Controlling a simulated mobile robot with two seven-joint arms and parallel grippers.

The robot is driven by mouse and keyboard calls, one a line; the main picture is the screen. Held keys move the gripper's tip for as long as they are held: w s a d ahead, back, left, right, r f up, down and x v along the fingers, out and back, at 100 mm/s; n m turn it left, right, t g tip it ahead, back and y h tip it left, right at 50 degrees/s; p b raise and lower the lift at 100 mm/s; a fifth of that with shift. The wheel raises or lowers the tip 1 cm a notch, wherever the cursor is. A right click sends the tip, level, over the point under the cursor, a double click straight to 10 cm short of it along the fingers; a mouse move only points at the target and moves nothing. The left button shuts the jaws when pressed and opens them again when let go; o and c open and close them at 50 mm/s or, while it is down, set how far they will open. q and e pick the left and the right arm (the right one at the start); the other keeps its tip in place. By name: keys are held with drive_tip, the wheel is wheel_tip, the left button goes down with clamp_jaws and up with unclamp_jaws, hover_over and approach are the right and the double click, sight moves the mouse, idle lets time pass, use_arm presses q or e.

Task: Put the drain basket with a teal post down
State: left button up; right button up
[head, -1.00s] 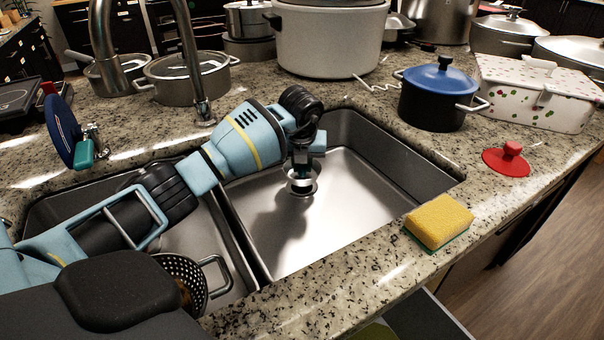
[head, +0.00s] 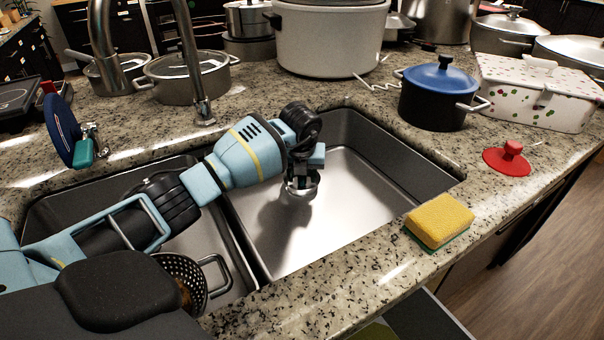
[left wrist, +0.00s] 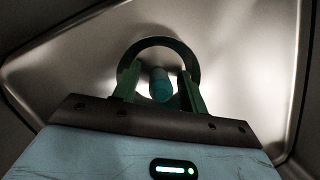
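The drain basket's teal post (left wrist: 161,84) stands between the two fingers of my left gripper (left wrist: 160,90) in the left wrist view. Gaps show on both sides of the post, so the gripper looks open around it. A round metal rim (left wrist: 158,43) encircles the post and fingertips. In the head view my left gripper (head: 301,182) points down, low in the right sink basin (head: 345,205), with the round metal rim below it. The gripper hides the post there, and I cannot tell how the basket is seated. My right gripper is not in view.
A perforated colander (head: 185,275) is in the left basin. A yellow sponge (head: 440,220) lies on the front counter edge. A red lid (head: 508,158) and a blue-lidded pot (head: 437,92) stand right of the sink. A faucet (head: 190,60) rises behind it. The right basin's floor is otherwise clear.

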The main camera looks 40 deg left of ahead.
use_arm(q)
drive_tip(key=shift+r, duration=0.35)
drive_tip(key=p+v, duration=0.1)
drive_tip(key=v, duration=1)
drive_tip(key=shift+s+r, duration=0.15)
drive_tip(key=shift+r, duration=0.15)
drive_tip(key=shift+d, duration=0.1)
